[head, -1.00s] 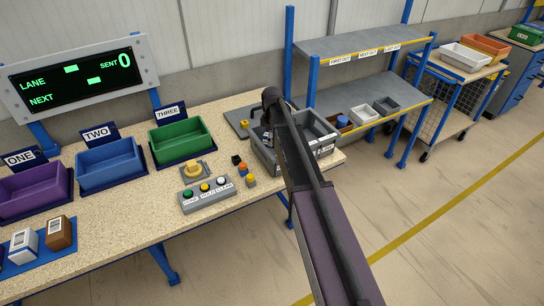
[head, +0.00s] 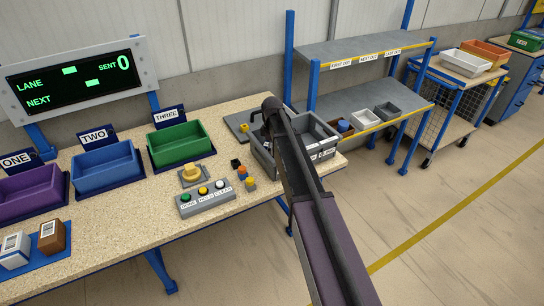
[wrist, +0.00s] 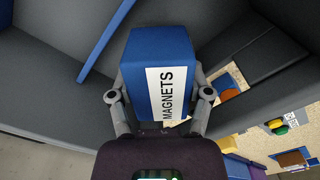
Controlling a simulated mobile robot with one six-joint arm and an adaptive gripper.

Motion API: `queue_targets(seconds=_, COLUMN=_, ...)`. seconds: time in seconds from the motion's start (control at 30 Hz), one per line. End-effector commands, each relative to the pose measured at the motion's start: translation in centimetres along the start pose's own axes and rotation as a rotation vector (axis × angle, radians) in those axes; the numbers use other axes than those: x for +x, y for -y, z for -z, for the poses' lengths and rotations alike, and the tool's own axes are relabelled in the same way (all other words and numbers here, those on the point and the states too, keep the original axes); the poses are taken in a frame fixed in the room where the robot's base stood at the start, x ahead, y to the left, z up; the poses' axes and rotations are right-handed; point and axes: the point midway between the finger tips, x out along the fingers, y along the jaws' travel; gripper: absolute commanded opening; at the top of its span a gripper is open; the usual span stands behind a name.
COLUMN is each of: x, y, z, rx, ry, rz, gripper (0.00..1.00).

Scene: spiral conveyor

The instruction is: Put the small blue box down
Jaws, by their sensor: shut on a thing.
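The small blue box (wrist: 146,50) with a white "MAGNETS" label is between the two fingers of my gripper (wrist: 160,95) in the wrist view. The fingers are shut on its sides. Grey surfaces surround it in that view; I cannot tell whether the box touches any of them. In the head view my arm reaches to the grey crate (head: 262,152) at the table's right end. My arm hides the gripper and the held box there.
Purple (head: 30,192), blue (head: 106,168) and green (head: 180,141) trays stand along the table's back. A button panel (head: 206,198) sits left of the crate. A grey shelf (head: 350,95) with small bins stands to the right. The front middle of the table is clear.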

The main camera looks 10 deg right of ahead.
Motion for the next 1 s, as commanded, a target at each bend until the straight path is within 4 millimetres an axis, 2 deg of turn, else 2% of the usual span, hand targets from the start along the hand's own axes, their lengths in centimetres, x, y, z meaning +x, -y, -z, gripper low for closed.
queue_targets(seconds=0.03, x=0.8, y=-0.1, z=-0.1, rx=0.001, ry=0.0, rz=0.0, gripper=0.16)
queue_targets(seconds=0.3, x=2.8, y=-0.1, z=-0.1, rx=0.001, ry=0.0, rz=0.0, gripper=0.16)
queue_targets(seconds=0.93, x=3.5, y=-0.1, z=-0.1, rx=0.001, ry=0.0, rz=0.0, gripper=0.16)
queue_targets(seconds=0.97, x=3.4, y=-0.1, z=-0.1, rx=0.001, ry=0.0, rz=0.0, gripper=0.7)
queue_targets(seconds=1.0, x=3.3, y=-0.1, z=-0.1, rx=0.001, ry=0.0, rz=0.0, gripper=0.82)
